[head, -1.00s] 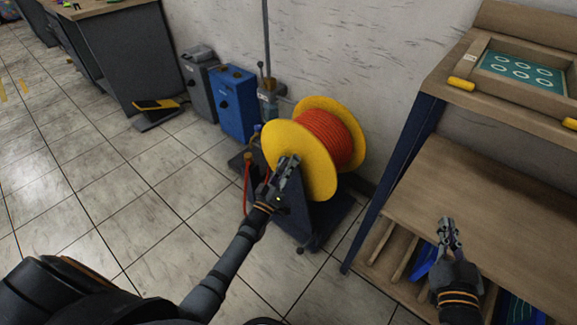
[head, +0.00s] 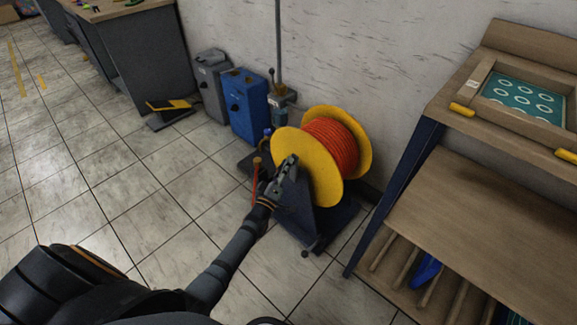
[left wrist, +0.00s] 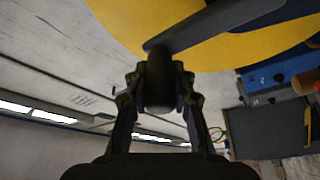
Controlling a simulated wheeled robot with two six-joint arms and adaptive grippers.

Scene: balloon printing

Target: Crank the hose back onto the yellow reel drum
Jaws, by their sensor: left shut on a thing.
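The yellow reel drum (head: 300,160) stands on a dark stand near the wall, wound with an orange-red hose (head: 331,144). My left gripper (head: 287,170) is at the near yellow flange of the drum. In the left wrist view its fingers (left wrist: 160,85) are shut on a dark crank handle (left wrist: 159,80), whose dark arm (left wrist: 215,25) runs across the yellow flange. The handle is mostly hidden by the gripper in the head view. A short end of red hose (head: 256,185) hangs at the left of the stand. My right gripper is out of view.
A blue box (head: 248,105) and a grey box (head: 211,85) stand by the wall behind the reel. A wooden workbench (head: 490,195) with shelves is at the right. A black and yellow pedal (head: 168,108) lies on the floor. The tiled floor at left is clear.

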